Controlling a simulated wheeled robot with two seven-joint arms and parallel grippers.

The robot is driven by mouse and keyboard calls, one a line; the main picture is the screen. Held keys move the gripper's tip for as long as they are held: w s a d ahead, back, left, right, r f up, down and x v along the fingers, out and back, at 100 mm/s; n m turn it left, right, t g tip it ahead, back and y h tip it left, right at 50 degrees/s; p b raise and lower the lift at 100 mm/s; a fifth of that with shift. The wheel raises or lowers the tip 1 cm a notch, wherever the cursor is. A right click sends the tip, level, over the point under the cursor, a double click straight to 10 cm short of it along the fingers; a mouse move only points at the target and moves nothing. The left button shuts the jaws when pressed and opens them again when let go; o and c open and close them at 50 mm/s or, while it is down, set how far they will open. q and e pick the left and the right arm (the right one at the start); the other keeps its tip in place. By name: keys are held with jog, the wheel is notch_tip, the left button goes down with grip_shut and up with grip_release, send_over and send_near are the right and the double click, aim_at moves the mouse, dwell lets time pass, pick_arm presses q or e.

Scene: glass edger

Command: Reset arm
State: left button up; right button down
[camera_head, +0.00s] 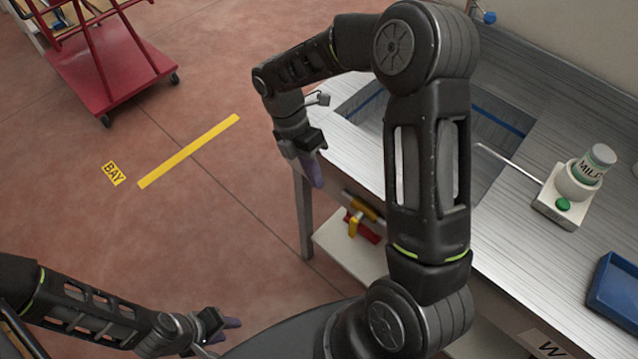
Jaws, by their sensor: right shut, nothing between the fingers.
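My right arm reaches up across the middle of the head view and bends over to the left. Its gripper (313,170) hangs down beside the left edge of the workbench, over the floor. Its purple fingers are together with nothing between them. My left arm comes in low from the left. Its gripper (228,326) is low over the floor at the bottom of the view, apart from the bench. One purple fingertip shows there, but the spacing of its fingers is unclear.
The grey workbench (535,122) has a recess partly hidden by my right arm. On it stand a white device (560,208) with a green button, holding a jar (594,165), and a blue tray (617,290). A red cart (105,65) stands at upper left. Floor between is clear.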

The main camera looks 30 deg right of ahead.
dwell(0.5)
jog(key=w+a+f+m+t+y, duration=0.3)
jog(key=a+f+m+t+y, duration=0.25)
jog(key=a+f+m, duration=0.85)
jog(key=s+a+f+m, duration=0.2)
jog(key=s+f+m, duration=0.1)
jog(key=s, duration=0.5)
jog(key=s+a+f+m, duration=0.2)
jog(key=s+f+m, duration=0.2)
jog(key=s, duration=0.5)
jog(key=shift+f+m, duration=0.2)
jog(key=shift+m, duration=0.9)
jog(key=shift+s+g, duration=0.1)
jog(key=shift+g, duration=0.15)
